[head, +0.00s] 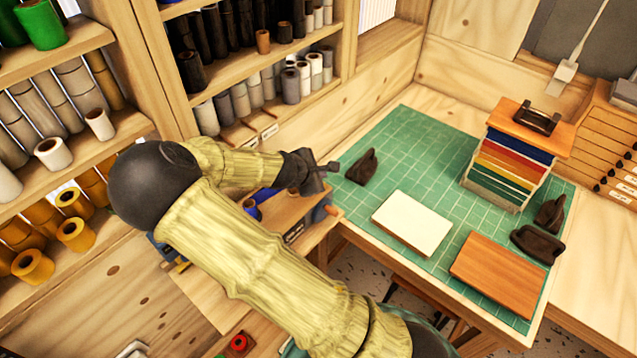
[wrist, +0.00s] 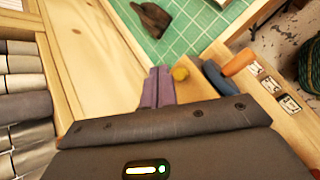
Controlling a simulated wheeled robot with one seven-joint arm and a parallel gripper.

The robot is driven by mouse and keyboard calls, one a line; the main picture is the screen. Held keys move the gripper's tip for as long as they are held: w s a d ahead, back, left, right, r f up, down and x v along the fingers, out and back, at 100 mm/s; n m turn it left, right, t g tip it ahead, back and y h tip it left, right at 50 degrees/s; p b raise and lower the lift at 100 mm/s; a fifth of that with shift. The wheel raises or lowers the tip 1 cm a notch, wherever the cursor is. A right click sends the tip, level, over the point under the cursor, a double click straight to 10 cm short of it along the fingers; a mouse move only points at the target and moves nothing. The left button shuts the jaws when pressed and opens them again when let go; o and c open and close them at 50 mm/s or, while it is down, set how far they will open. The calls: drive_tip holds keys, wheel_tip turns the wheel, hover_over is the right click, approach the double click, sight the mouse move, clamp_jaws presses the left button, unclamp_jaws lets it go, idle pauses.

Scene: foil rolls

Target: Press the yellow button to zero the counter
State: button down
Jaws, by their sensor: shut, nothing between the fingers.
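In the head view my gripper (head: 332,167) is over the near left edge of the green mat, by the wooden box. The yellow knob is not visible there. Small dark-framed plates (wrist: 270,85) sit on the box front; I cannot read any counter digits.
An orange handle (wrist: 240,62) and a blue part (wrist: 215,77) stand right of the knob. The green mat (head: 420,150) holds dark clamp-like pieces, a white board (head: 411,224), a brown board (head: 497,274) and a colored stack (head: 510,165). Shelves of rolls (head: 55,154) stand left.

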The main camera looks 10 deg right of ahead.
wheel_tip(320, 180, up, 4)
drive_tip(key=p, duration=0.2)
drive_tip(key=shift+f+p, duration=0.15)
drive_tip(key=shift+p, duration=0.15)
idle(0.5)
drive_tip(key=s+f+m+g+y+b, duration=0.1)
drive_tip(key=s+f+m, duration=0.1)
drive_tip(key=s+d+f+m+g+y+b, duration=0.1)
drive_tip(key=s+f+m+b, duration=0.1)
drive_tip(key=s+m, duration=0.1)
drive_tip(key=s+d+f+m+g+y+b, duration=0.1)
drive_tip(key=s+m, duration=0.1)
drive_tip(key=s, duration=0.1)
drive_tip(key=shift+d+f, duration=0.2)
drive_tip(key=shift+f, duration=0.2)
drive_tip(key=s+a+r+m+y+b, duration=0.1)
drive_tip(key=s+m+y+b, duration=0.1)
drive_tip(key=s+m, duration=0.3)
drive_tip(key=s+a+r+m+y+b, duration=0.1)
drive_tip(key=s+r+m+b, duration=0.1)
drive_tip(key=s+m+b, duration=0.2)
drive_tip(key=s+m, duration=0.1)
drive_tip(key=s, duration=0.2)
drive_tip(key=shift+a+g+y+b, duration=0.25)
drive_tip(key=shift+g+y+b, duration=0.05)
drive_tip(key=shift+y, duration=0.1)
